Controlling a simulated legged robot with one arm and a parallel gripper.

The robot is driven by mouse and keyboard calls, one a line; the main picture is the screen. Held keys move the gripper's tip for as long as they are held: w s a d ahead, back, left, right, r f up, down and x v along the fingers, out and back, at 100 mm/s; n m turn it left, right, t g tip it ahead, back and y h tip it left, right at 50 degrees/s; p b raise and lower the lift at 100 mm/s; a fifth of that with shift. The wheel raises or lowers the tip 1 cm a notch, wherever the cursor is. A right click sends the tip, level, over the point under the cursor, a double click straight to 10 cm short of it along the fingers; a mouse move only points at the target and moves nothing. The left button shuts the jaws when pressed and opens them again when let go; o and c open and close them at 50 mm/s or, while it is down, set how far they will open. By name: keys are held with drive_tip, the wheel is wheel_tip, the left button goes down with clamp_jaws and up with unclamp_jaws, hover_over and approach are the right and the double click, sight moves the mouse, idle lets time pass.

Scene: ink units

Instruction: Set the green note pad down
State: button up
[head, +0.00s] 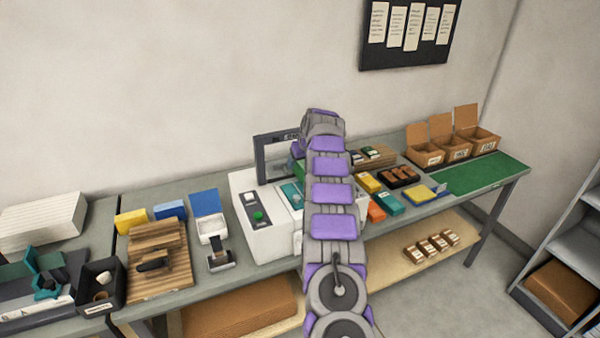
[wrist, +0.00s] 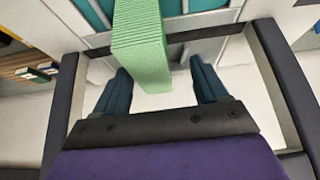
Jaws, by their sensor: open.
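The light green note pad (wrist: 141,50) shows in the wrist view as a ridged block, its near end between my two dark fingers. My gripper (wrist: 160,72) is open, with a visible gap between each finger and the pad. A teal surface with pale strips lies behind the pad, and I cannot tell exactly what the pad rests on. In the head view my purple arm hides the gripper, and only a green sliver (head: 298,170) that may be the pad shows left of it, over the white machine (head: 262,232).
A dark upright frame (head: 262,160) stands on the machine. Right of my arm are yellow, orange and teal boxes, a green mat (head: 482,174) and cardboard boxes (head: 426,152). Left are a slatted wooden board (head: 165,285) and a black bin (head: 90,297). Wooden slats (wrist: 25,66) show in the wrist view.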

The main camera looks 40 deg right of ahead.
drive_tip(key=shift+d+f, duration=0.15)
drive_tip(key=shift+d, duration=0.45)
drive_tip(key=shift+d+f, duration=0.15)
drive_tip(key=shift+d, duration=0.4)
drive_tip(key=shift+a+r, duration=0.15)
drive_tip(key=shift+a, duration=1)
drive_tip(key=shift+s+d+f, duration=0.15)
drive_tip(key=shift+d+f, duration=0.1)
drive_tip(key=shift+d, duration=0.6)
drive_tip(key=c, duration=0.8)
drive_tip(key=shift+a, duration=0.5)
drive_tip(key=c, duration=0.4)
drive_tip(key=shift+d+f, duration=0.1)
drive_tip(key=shift+c, duration=0.6)
